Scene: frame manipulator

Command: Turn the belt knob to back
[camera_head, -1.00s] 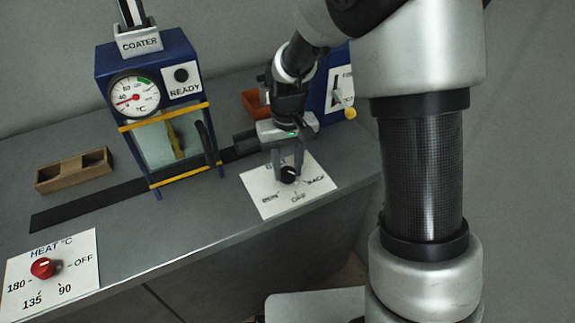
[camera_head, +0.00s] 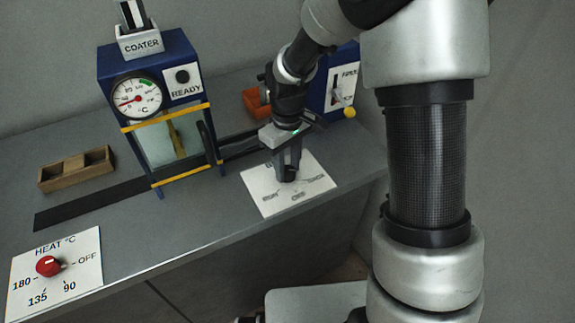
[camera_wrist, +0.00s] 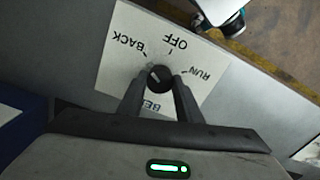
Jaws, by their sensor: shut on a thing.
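The black belt knob (camera_wrist: 159,77) sits on a white plate (camera_wrist: 115,72) marked BACK, OFF and RUN, with another word partly hidden by the fingers. My gripper (camera_wrist: 159,82) points down at the plate, with its two fingers shut on opposite sides of the knob. A faint light mark on the knob's top seems to lean toward BACK, but it is too small to be sure. In the head view, the knob (camera_head: 290,175) is partly covered by my gripper (camera_head: 287,170), and the plate (camera_head: 262,193) lies flat on the bench.
The blue coater (camera_head: 115,62) with a gauge and READY lamp stands left of my gripper. A red HEAT knob (camera_head: 48,266) is on a plate at the front left. A wooden tray (camera_head: 75,172), an orange bin (camera_head: 254,103) and a blue switch box (camera_head: 316,98) are also on the bench.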

